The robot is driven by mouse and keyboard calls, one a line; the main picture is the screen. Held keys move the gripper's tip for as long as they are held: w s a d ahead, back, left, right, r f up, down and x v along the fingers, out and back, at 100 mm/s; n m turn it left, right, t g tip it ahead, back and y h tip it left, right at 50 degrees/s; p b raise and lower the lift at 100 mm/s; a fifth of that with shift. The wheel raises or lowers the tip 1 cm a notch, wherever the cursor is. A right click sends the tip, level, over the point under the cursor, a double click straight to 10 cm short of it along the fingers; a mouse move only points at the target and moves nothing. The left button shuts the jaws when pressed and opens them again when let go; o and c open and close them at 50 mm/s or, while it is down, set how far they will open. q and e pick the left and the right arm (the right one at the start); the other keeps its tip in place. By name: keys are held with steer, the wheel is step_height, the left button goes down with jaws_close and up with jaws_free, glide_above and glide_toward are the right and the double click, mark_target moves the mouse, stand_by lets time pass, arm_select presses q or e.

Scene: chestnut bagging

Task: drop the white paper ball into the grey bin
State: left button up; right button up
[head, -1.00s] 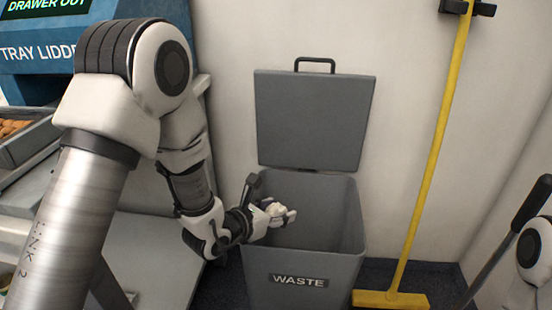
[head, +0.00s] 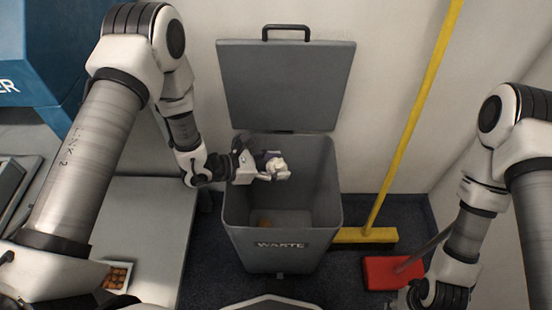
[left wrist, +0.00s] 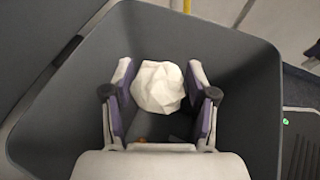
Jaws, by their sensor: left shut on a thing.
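The white paper ball (head: 277,168) is crumpled and sits between the fingers of my left gripper (head: 268,166). In the left wrist view the ball (left wrist: 158,87) is held between the two purple-padded fingers of the gripper (left wrist: 160,90). The grey bin (head: 325,205), labelled WASTE, stands with its lid (head: 287,90) raised against the wall. The ball and gripper are over the bin's open mouth, apart from its walls. My right gripper (head: 420,298) is low at the bottom right, dark and partly cut off; its fingers are unclear.
A small brown thing (head: 264,221) lies inside the bin. A yellow broom (head: 365,235) and a red dustpan (head: 385,272) stand right of the bin. A grey table (head: 145,220) is left. A small tray of chestnuts (head: 128,268) is at lower left.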

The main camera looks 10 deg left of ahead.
mark_target(276, 163)
arm_select(q)
steer(key=shift+f, duration=0.75)
arm_select(e)
steer(key=shift+f, duration=0.5)
arm_select(q)
steer(key=o, duration=0.8)
steer(key=shift+r, duration=0.1)
steer(key=shift+o, duration=0.2)
step_height(276, 163, up, 10)
steer(key=shift+s, duration=0.1)
arm_select(e)
steer(key=shift+s, duration=0.1)
